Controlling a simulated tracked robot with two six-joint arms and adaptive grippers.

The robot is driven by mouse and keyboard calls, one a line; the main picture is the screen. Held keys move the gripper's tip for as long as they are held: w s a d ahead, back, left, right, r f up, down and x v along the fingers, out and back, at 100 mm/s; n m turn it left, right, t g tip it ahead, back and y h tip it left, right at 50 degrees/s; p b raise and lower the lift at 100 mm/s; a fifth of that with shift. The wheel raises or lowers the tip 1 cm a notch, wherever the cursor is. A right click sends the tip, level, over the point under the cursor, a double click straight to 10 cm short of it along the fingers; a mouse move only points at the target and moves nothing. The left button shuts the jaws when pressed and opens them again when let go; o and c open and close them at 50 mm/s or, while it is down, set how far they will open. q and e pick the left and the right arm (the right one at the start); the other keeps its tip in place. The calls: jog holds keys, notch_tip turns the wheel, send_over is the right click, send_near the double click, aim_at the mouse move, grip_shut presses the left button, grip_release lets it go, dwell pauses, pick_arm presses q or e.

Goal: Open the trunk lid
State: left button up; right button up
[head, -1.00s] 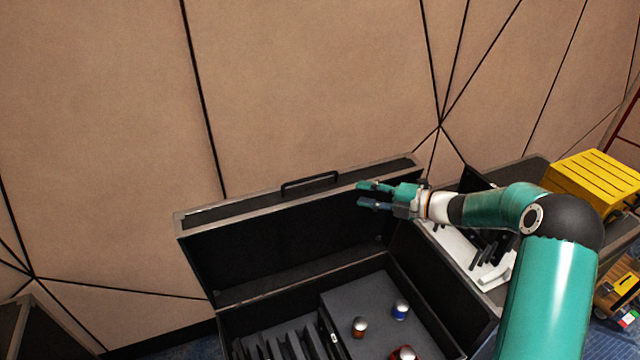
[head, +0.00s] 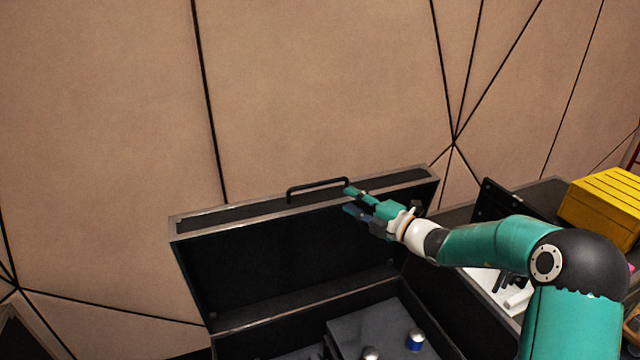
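The black trunk (head: 270,320) stands against the panelled wall. Its lid (head: 270,262) is raised upright at the back, with a metal-edged rim along the top. A black handle (head: 317,184) sits on the lid's front edge, now at the top. My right gripper (head: 348,200) is at the lid's upper edge, just right of the handle. Its teal and dark fingers are apart, and nothing shows between them. I cannot tell whether a finger touches the lid. My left gripper is not in view.
Inside the trunk are a grey insert and small knobbed items, one blue and silver (head: 416,340). To the right, a black case with white contents (head: 487,287) stands open near a yellow box (head: 603,205). The wall (head: 320,90) is close behind the lid.

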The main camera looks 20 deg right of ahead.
aim_at(320, 185)
jog(key=p+x, duration=0.2)
jog(key=x, duration=0.9)
jog(key=shift+w+a, duration=0.1)
jog(key=shift+w, duration=0.15)
jog(key=shift+f, duration=0.1)
grip_shut()
